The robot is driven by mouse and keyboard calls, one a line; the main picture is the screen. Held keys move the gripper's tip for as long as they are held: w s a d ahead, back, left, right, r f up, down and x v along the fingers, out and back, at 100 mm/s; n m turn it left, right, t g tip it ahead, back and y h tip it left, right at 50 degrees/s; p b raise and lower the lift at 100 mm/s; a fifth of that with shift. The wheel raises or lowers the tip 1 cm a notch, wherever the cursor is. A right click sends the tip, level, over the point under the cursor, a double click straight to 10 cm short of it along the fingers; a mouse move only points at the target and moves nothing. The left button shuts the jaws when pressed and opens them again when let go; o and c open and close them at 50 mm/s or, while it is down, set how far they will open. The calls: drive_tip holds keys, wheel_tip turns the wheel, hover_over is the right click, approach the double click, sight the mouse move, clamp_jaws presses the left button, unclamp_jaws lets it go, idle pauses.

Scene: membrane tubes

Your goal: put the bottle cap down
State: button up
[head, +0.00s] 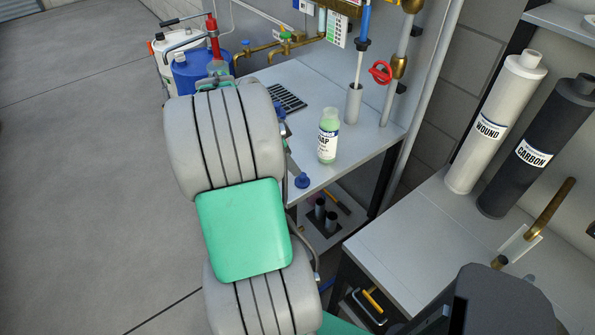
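A small blue cap (302,181) shows at the front edge of the white bench, just right of my arm. A translucent green bottle labelled "SOAP" (327,136) stands upright on the bench, with no blue cap on its neck. My gripper is mostly hidden behind my grey and green arm. A thin grey part that looks like its finger (292,164) reaches down toward the blue cap. I cannot tell whether the fingers are shut on the cap or whether the cap rests on the bench.
The white bench (370,150) has clear room right of the bottle. A grey tube holder with a brush (353,102) and a dark grate (288,98) are behind. White and black cylinders (495,120) stand on the right bench. A blue container (196,75) is back left.

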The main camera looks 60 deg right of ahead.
drive_tip(key=w+a+r+n+t, duration=0.25)
drive_tip(key=w+a+n, duration=0.4)
drive_tip(key=a, duration=0.35)
drive_tip(key=w+a+r+n+t, duration=0.2)
drive_tip(key=w+a+r+n, duration=0.2)
drive_tip(key=w+a+n, duration=0.4)
drive_tip(key=s+a+n+t+y, duration=0.1)
drive_tip(key=s+a+n, duration=0.1)
drive_tip(key=a+n, duration=0.4)
drive_tip(key=s+a+f+n+t+y, duration=0.1)
drive_tip(key=a+n, duration=0.5)
drive_tip(key=a, duration=1.1)
drive_tip(key=shift+s+n+y, duration=0.35)
drive_tip(key=shift+s+y, duration=0.25)
drive_tip(key=shift+y, duration=0.2)
